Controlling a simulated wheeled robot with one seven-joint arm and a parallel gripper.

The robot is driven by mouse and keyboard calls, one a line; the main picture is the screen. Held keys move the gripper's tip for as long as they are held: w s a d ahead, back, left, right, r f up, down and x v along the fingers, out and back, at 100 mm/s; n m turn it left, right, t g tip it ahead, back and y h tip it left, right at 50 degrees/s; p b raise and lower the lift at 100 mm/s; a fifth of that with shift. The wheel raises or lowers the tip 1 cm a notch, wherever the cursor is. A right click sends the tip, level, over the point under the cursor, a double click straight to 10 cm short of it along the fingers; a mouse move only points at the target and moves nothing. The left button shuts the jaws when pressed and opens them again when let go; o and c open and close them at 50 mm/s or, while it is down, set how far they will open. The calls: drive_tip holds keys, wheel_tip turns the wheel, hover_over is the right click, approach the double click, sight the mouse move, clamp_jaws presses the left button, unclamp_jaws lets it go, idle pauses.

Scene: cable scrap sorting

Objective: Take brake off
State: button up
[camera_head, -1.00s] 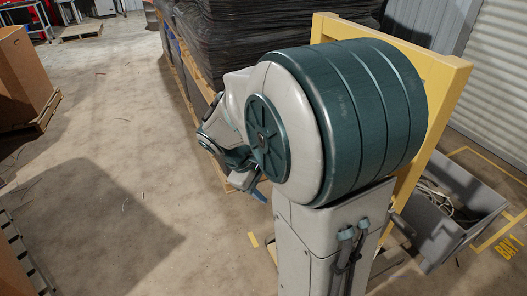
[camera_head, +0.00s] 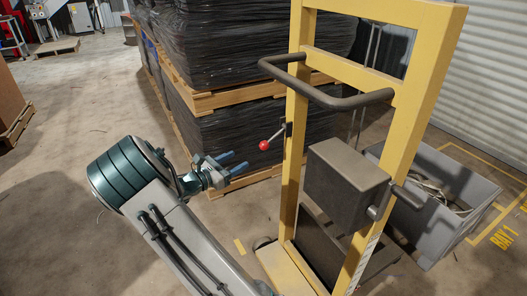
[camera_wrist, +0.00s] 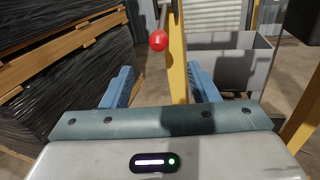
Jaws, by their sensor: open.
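The brake looks to be the lever with a red ball knob (camera_head: 264,145) on the left post of a yellow hand stacker (camera_head: 291,150). The lever slants down to the left from the post. My gripper (camera_head: 238,164) is left of and a little below the knob, apart from it, with blue fingers. In the wrist view the red knob (camera_wrist: 158,40) is beyond the fingers, near the top centre. My gripper (camera_wrist: 163,88) is open and empty there, its two fingers wide apart with the yellow post showing between them.
Black-wrapped pallet stacks (camera_head: 228,60) stand close behind. The stacker has a dark handlebar (camera_head: 330,100) and a grey box (camera_head: 345,172) with a crank at its side. A grey bin (camera_head: 455,215) with cables stands at right.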

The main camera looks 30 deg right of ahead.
sight(260, 147)
drive_tip(key=b+x, duration=0.2)
drive_tip(key=x, duration=1.1)
drive_tip(key=shift+w+d, duration=0.2)
drive_tip(key=shift+d, duration=0.15)
clamp_jaws()
